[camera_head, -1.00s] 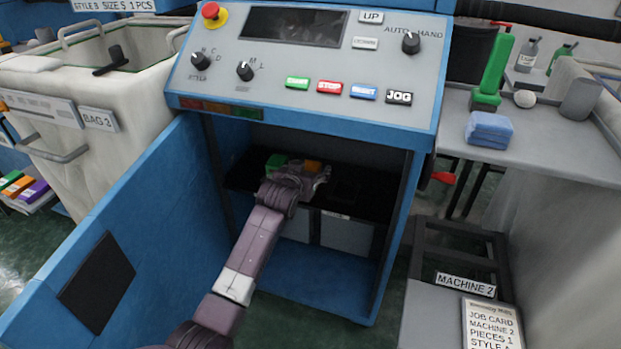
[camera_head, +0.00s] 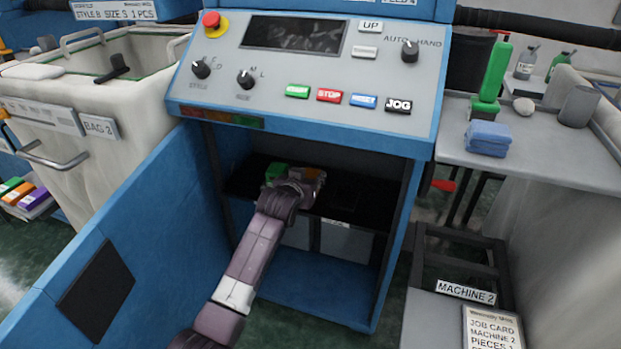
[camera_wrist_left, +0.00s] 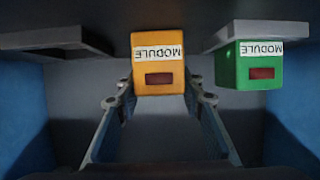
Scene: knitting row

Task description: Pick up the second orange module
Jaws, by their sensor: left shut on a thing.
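An orange module (camera_wrist_left: 158,63) with a white MODULE label, upside down in the picture, sits between the fingers of my left gripper (camera_wrist_left: 157,95) in the left wrist view. The gripper is shut on it. In the head view my left gripper (camera_head: 303,181) reaches into the dark bay of the blue machine (camera_head: 300,120). There the hand largely hides the orange module. A green module (camera_wrist_left: 258,64) stands beside the orange one in the left wrist view. It also shows in the head view (camera_head: 275,172), left of the gripper. My right gripper is out of view.
The dark shelf (camera_head: 345,205) runs under the modules, with the bay walls on both sides. A control panel (camera_head: 310,75) overhangs the opening. A grey table (camera_head: 545,150) with blue folded cloth (camera_head: 488,138) stands at the right.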

